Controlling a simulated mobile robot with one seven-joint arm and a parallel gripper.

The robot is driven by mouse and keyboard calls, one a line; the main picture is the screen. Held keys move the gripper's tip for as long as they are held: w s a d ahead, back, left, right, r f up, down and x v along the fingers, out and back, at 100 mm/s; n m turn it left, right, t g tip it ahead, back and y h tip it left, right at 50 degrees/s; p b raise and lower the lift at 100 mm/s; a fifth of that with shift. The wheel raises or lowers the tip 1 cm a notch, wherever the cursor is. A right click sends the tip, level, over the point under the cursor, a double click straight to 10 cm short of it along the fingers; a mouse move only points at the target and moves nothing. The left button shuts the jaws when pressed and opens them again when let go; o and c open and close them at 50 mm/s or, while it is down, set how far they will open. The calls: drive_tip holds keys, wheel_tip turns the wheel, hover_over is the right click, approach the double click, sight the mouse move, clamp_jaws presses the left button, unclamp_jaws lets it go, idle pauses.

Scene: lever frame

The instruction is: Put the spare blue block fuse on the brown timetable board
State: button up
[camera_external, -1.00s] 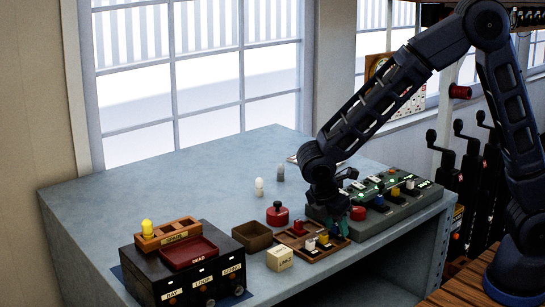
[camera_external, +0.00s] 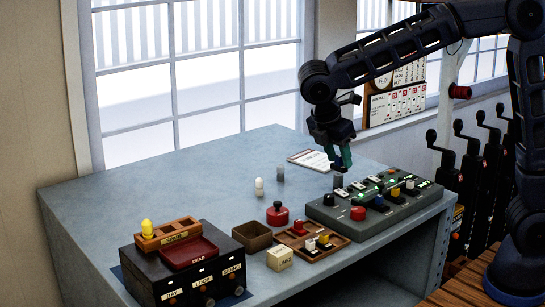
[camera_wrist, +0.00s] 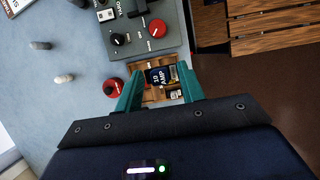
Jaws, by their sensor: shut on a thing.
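My gripper (camera_external: 342,161) is raised above the back of the green-grey control panel. In the wrist view its teal fingers (camera_wrist: 160,88) are shut on the blue block fuse (camera_wrist: 158,76), whose dark face has pale lettering reading 10 AMP. In the external view the fuse is mostly hidden between the fingers. The fuse is apart from the board.
The wooden compartment tray (camera_external: 338,251) holds red, white and yellow pieces. The control panel (camera_external: 385,215) has knobs and lit green lights. Black levers (camera_external: 468,165) stand at right.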

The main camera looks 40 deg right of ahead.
drive_tip(key=w+d+r, duration=0.1)
drive_tip(key=w+d, duration=0.2)
drive_tip(key=w, duration=0.8)
hover_over(319, 158)
drive_tip(key=a, duration=0.2)
wheel_tip(319, 158, down, 20)
drive_tip(key=shift+w+d+f, duration=0.1)
drive_tip(key=shift+d+f, duration=0.05)
drive_tip(key=shift+f, duration=0.15)
drive_tip(key=o, duration=1)
drive_tip(key=shift+c, duration=0.2)
